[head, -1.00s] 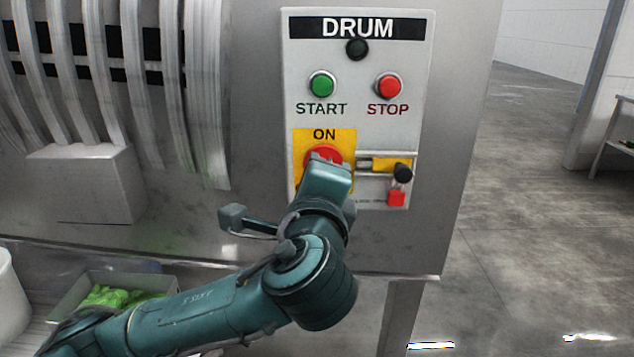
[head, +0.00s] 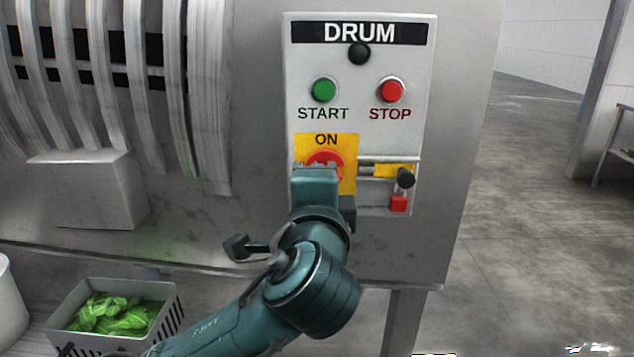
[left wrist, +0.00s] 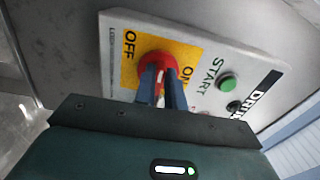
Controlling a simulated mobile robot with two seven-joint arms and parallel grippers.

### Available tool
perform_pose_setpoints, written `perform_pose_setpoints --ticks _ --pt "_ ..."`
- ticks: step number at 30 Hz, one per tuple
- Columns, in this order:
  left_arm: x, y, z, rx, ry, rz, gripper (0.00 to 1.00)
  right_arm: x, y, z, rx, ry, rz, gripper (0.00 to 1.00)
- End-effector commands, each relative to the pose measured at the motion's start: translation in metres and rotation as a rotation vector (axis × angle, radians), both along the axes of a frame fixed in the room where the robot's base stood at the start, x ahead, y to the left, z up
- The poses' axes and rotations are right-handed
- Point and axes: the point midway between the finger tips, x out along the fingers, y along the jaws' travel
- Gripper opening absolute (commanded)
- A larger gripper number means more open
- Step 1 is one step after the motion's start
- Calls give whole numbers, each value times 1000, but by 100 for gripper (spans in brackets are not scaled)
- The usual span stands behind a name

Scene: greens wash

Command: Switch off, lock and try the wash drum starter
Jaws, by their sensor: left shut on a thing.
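The starter panel (head: 410,135) labelled DRUM is on the grey metal face, with a green START button (head: 323,89), a red STOP button (head: 391,90) and a dark lamp (head: 359,53). Below is a red rotary handle (head: 325,158) on a yellow ON/OFF plate (head: 349,145). My left gripper (left wrist: 162,82) is shut on the red handle, seen in the left wrist view (left wrist: 158,60). In the head view the gripper hides the lower handle and the OFF mark. A red padlock (head: 398,203) hangs below a black knob (head: 405,178) and slide bar at the right. My right gripper is not in view.
A grey crate of green leaves (head: 172,290) stands below the panel at lower left, beside a white container (head: 8,310). A sheet-metal box (head: 90,190) projects at the left. Open concrete floor lies to the right, with a table (head: 622,145) at the far edge.

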Motion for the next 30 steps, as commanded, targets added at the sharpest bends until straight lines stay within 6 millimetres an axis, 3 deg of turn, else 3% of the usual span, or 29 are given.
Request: perform_pose_setpoints --ticks 4,5,12,23,30 --pt "0 -1 -1 -3 3 -2 0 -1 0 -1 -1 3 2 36" --pt "0 -1 -1 -3 3 -2 13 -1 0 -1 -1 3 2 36" --pt "0 -1 0 -1 2 -2 33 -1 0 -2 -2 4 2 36" --pt "-8 -1 0 -2 0 -2 33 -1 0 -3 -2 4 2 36" --pt "-54 -1 -1 -6 0 -7 33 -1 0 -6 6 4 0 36"
